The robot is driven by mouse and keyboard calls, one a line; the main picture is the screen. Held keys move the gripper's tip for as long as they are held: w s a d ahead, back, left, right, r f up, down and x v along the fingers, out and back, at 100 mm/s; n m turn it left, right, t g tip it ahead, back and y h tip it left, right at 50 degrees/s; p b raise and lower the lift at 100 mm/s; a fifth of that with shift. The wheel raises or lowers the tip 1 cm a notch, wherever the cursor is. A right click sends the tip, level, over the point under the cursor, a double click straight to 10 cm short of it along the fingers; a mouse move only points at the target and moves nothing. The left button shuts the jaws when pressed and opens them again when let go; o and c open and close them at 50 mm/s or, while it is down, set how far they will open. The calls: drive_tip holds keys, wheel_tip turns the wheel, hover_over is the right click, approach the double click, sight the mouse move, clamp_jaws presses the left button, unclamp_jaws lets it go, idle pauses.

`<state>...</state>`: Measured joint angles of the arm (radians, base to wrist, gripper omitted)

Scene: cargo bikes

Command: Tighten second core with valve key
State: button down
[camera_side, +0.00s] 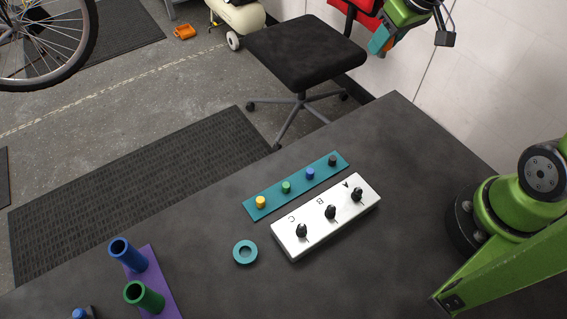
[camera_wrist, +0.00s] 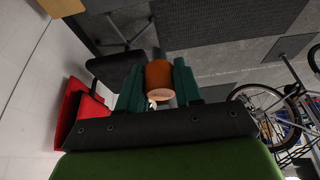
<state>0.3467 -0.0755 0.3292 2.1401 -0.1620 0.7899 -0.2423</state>
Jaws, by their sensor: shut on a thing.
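My gripper (camera_side: 381,40) is high at the top right of the side view, beyond the bench and far from the valve block. In the wrist view its teal fingers (camera_wrist: 158,88) are shut on an orange-brown cylinder (camera_wrist: 160,78). It looks like the valve key's handle, but its working end cannot be made out. The white block (camera_side: 283,242) lies on the bench, marked A, B and C. One black valve piece stands at each letter: A (camera_side: 357,195), B (camera_side: 331,212), C (camera_side: 302,231). How tight each core is cannot be seen.
A teal strip (camera_side: 273,199) with yellow, green, blue and black caps lies behind the block. A teal ring (camera_side: 237,257) lies left of it. A purple base (camera_side: 163,291) holds blue (camera_side: 136,259) and green (camera_side: 150,299) tubes. A stool (camera_side: 300,52) stands beyond the bench.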

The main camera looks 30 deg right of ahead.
idle(0.3)
drive_tip(key=s+a+f+n+g+y, duration=0.1)
drive_tip(key=s+a+f+n+g, duration=0.1)
drive_tip(key=s+a+n, duration=0.3)
drive_tip(key=s+a+f+n+g+y, duration=0.2)
drive_tip(key=s+a+n, duration=0.3)
drive_tip(key=a+n, duration=0.4)
drive_tip(key=s+a+f+n+g+y, duration=0.1)
drive_tip(key=s+a+f+n, duration=0.2)
drive_tip(key=s+a+n, duration=0.3)
drive_tip(key=shift+a+n+g, duration=0.4)
drive_tip(key=shift+a+n, duration=0.1)
drive_tip(key=shift+a, duration=1.95)
drive_tip(key=n, duration=0.1)
drive_tip(key=n+g, duration=0.1)
drive_tip(key=shift+s+a+r+n, duration=0.1)
drive_tip(key=shift+s+n, duration=0.3)
hover_over(327, 222)
drive_tip(key=w+d, duration=0.1)
drive_tip(key=d, duration=0.1)
drive_tip(key=shift+a+f, duration=0.2)
drive_tip(key=shift+f, duration=1.9)
drive_tip(key=shift+f, duration=0.9)
drive_tip(key=shift+d+f, duration=0.15)
drive_tip(key=shift+f, duration=0.3)
